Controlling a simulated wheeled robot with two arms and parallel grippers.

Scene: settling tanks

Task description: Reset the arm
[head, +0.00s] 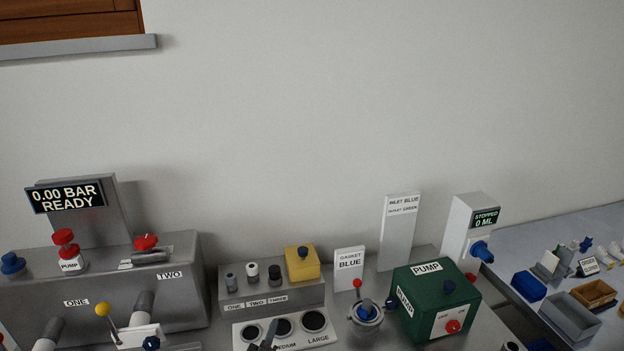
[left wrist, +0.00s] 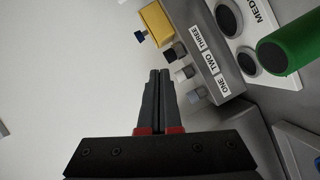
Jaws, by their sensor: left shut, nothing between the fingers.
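My left gripper (head: 265,338) shows as small dark fingers at the bottom edge of the head view, in front of the panel with round holes (head: 239,345). In the left wrist view its two dark fingers (left wrist: 159,74) lie together, shut with nothing between them. There the fingers point toward the pale wall, beside the grey block labelled ONE, TWO, THREE (left wrist: 205,62). Most of the left arm is hidden below the head view. My right gripper is in neither view.
A grey console with a READY display (head: 66,197) stands left, with a yellow-knobbed lever (head: 103,309) in front. A yellow box (head: 302,264), green PUMP box (head: 436,302) and white dispenser (head: 462,229) stand to the right. A green cylinder (left wrist: 285,48) shows in the wrist view.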

